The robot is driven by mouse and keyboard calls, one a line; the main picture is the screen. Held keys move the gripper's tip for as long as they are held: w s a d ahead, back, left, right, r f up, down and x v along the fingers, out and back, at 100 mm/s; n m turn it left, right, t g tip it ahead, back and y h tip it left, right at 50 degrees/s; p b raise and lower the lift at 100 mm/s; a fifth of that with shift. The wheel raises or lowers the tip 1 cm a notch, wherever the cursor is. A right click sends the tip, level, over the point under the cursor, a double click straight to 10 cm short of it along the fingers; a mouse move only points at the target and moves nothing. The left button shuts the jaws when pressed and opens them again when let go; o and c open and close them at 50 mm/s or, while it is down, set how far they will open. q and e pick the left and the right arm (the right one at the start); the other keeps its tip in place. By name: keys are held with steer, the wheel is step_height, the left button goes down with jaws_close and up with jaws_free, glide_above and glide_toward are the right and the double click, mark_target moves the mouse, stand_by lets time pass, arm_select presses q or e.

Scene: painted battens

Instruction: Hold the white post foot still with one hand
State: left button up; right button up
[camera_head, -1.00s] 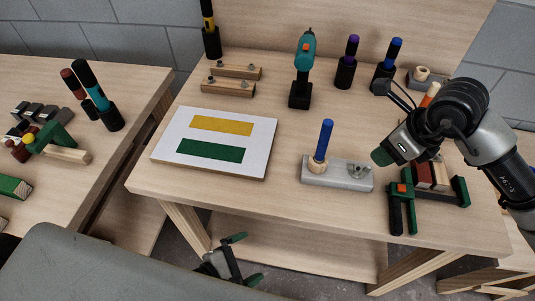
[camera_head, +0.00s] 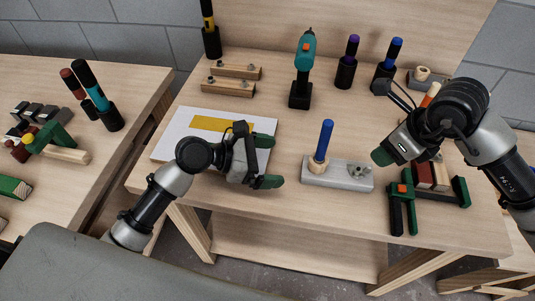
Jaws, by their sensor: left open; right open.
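The white post foot (camera_head: 342,177) is a pale flat block lying near the front edge of the workbench. A wooden collar with an upright blue post (camera_head: 324,141) stands on its left part, and a small metal fitting (camera_head: 358,171) is on its right part. My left gripper (camera_head: 269,160) is open and empty to the left of the foot. Its green-tipped fingers point right towards the foot, with a gap between. My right gripper (camera_head: 383,156) is open at the foot's upper right, apart from it in the picture; its fingers are partly hidden from this angle.
A green-black clamp (camera_head: 402,202) and a holder with red blocks (camera_head: 436,180) lie right of the foot. A teal drill (camera_head: 302,68) stands behind. A white board (camera_head: 176,128) lies under my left arm. Bare bench shows between drill and foot.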

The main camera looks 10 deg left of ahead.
mark_target(310, 162)
arm_select(q)
steer(key=shift+w+a+r, duration=0.15)
steer(key=shift+w+r, duration=0.1)
steer(key=shift+w, duration=0.05)
steer(key=shift+w+g, duration=0.1)
steer(key=shift+g, duration=0.2)
steer(key=x, duration=1)
steer(key=shift+w+d+f, duration=0.1)
steer(key=shift+d+f, duration=0.05)
steer(key=shift+d, duration=0.1)
steer(key=shift+c, duration=0.5)
